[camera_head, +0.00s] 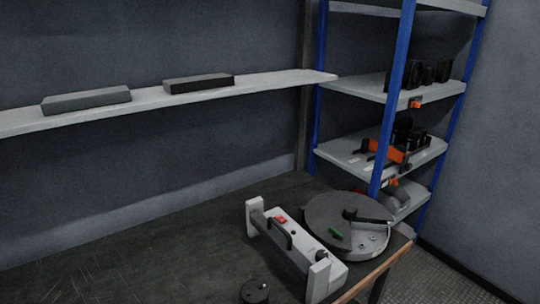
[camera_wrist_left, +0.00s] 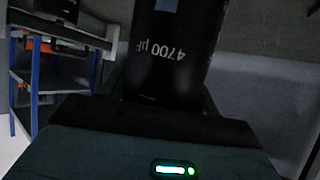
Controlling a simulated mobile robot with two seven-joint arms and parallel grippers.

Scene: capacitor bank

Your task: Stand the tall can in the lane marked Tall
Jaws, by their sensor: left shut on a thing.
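A black can (camera_wrist_left: 172,48) printed "4700 µF" fills the upper middle of the left wrist view. Its lettering appears upside down there, and its upper end is cut off by the frame edge. My left gripper (camera_wrist_left: 163,98) is shut on this can, with dark fingers at its sides. Neither the held can nor my left gripper shows in the head view. My right gripper is in neither view. I cannot make out a lane marked Tall.
On the dark table (camera_head: 130,255) are a pale fixture (camera_head: 330,272) with a black handle, a round grey plate (camera_head: 325,212), and a small black round object (camera_head: 254,291). Two dark blocks sit on a wall shelf (camera_head: 270,82). Blue-posted shelving (camera_head: 397,50) stands at right.

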